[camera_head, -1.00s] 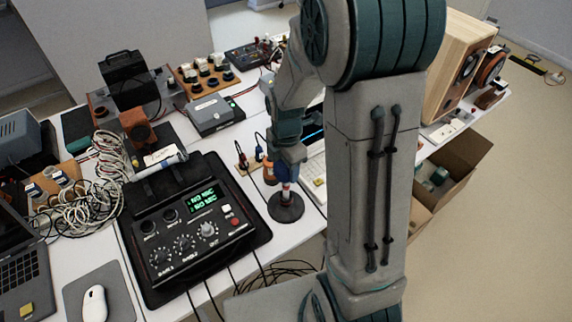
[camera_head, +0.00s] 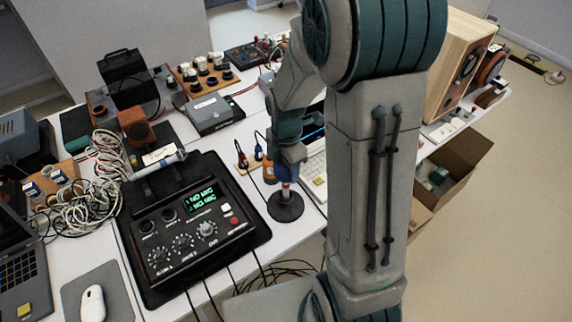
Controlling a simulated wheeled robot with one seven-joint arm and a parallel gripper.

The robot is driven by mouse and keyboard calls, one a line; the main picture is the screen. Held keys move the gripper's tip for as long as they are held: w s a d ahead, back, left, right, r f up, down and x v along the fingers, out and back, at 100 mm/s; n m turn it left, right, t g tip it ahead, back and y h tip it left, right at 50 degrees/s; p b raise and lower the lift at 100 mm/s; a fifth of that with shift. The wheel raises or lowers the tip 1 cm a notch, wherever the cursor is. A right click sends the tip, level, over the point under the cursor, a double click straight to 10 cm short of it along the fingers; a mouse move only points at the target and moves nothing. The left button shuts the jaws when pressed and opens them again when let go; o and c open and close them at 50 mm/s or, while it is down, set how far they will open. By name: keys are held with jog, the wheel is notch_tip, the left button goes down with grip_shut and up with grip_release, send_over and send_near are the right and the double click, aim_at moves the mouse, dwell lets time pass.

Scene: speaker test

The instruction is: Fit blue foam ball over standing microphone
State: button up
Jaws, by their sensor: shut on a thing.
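My gripper (camera_head: 284,168) hangs from my arm at the middle of the picture, over the white table's front edge. It is shut on the blue foam ball (camera_head: 284,174), of which only a small blue part shows between the fingers. The standing microphone (camera_head: 286,192) is directly below, upright on a round dark base (camera_head: 286,208). The ball is at the top of the microphone; whether it is around it or only above it I cannot tell. The gripper hides the microphone's head.
A black mixer (camera_head: 193,230) reading "NO MIC" stands left of the microphone. A white keyboard (camera_head: 315,172) lies close on its right. Small plugs with cables (camera_head: 242,160) stand behind left. A wooden speaker (camera_head: 458,65) and an open cardboard box (camera_head: 455,165) are at the right.

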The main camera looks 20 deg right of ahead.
jog(key=shift+f, duration=0.2)
jog(key=o, duration=1)
jog(key=shift+o, duration=0.2)
notch_tip(320, 180, up, 14)
jog(key=s+r+m+t, duration=0.1)
jog(key=s+m+t, duration=0.2)
jog(key=s+m, duration=1.1)
jog(key=m, duration=0.7)
jog(key=shift+s+r+m+b, duration=0.2)
jog(key=shift+s+m+b, duration=0.1)
jog(key=shift+b, duration=0.1)
